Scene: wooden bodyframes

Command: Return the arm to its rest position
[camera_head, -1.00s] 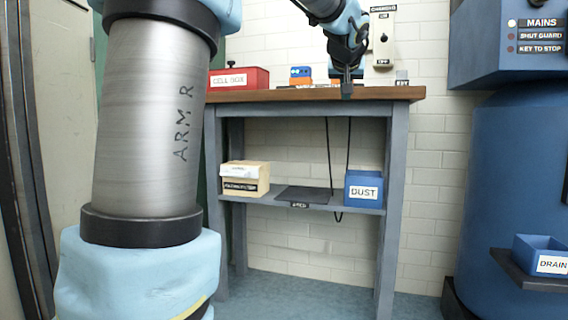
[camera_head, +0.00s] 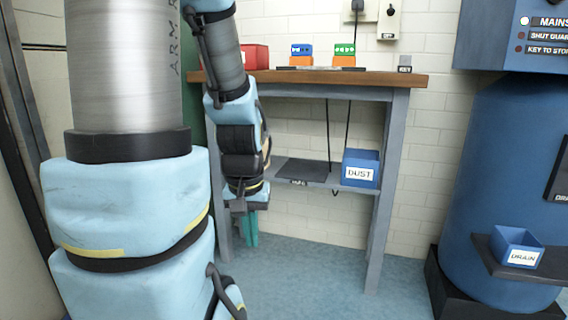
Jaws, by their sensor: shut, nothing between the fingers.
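My gripper (camera_head: 250,232) hangs at the end of my folded arm, left of the picture's middle. Its fingers are teal, point down and are shut with nothing held. It is in front of the left part of the workbench (camera_head: 330,78), lower than the bench's lower shelf (camera_head: 325,180). My upper arm, marked "ARM R", fills the left side, and the forearm comes down in front of the bench top's left end. No object is in contact with the fingers that I can see.
A blue DUST bin (camera_head: 361,168) and a dark tray (camera_head: 303,170) are on the shelf. A blue DRAIN bin (camera_head: 515,247) sits right. Floor (camera_head: 310,262) before the bench is clear.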

